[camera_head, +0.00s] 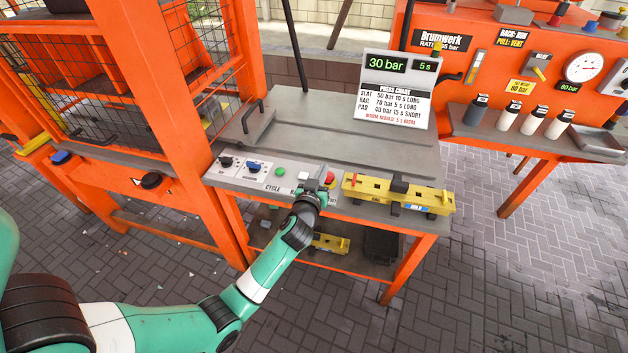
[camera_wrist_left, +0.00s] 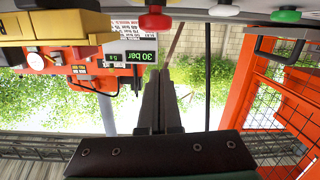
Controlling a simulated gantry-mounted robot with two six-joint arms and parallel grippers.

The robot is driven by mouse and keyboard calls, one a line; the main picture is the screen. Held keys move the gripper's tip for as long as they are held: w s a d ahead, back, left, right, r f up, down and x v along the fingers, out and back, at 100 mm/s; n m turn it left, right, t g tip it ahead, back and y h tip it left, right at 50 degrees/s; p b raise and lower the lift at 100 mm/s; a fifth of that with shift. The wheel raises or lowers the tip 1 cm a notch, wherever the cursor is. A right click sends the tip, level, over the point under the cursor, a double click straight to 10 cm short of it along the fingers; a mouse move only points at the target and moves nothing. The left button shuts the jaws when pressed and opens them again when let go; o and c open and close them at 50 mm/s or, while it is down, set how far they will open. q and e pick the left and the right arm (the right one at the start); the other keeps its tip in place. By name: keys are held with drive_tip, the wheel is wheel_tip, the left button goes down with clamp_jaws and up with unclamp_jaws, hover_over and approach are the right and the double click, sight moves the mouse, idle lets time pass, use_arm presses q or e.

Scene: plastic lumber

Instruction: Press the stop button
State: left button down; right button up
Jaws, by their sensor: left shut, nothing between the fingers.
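A red button (camera_head: 330,177) sits at the right end of the grey control panel (camera_head: 236,178) on the bench's front. It appears upside down near the top of the left wrist view (camera_wrist_left: 155,21). A green button (camera_head: 280,171) is further left, above the word CYCLE. It also shows in the left wrist view (camera_wrist_left: 285,15). My left gripper (camera_head: 319,177) is shut and empty, just left of the red button in the head view. It hides part of the panel and a label. I cannot tell whether it touches anything. My right gripper is not in view.
A yellow block fixture (camera_head: 360,187) lies right of the red button. A display (camera_head: 395,80) reading 30 bar and 5 s stands behind. An orange caged frame (camera_head: 115,80) stands left. The grey benchtop (camera_head: 290,135) is largely clear.

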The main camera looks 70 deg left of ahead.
use_arm(q)
drive_tip(key=f+p+v, duration=0.1)
drive_tip(key=v, duration=0.7)
drive_tip(key=shift+d+r, duration=0.2)
drive_tip(key=shift+r, duration=0.25)
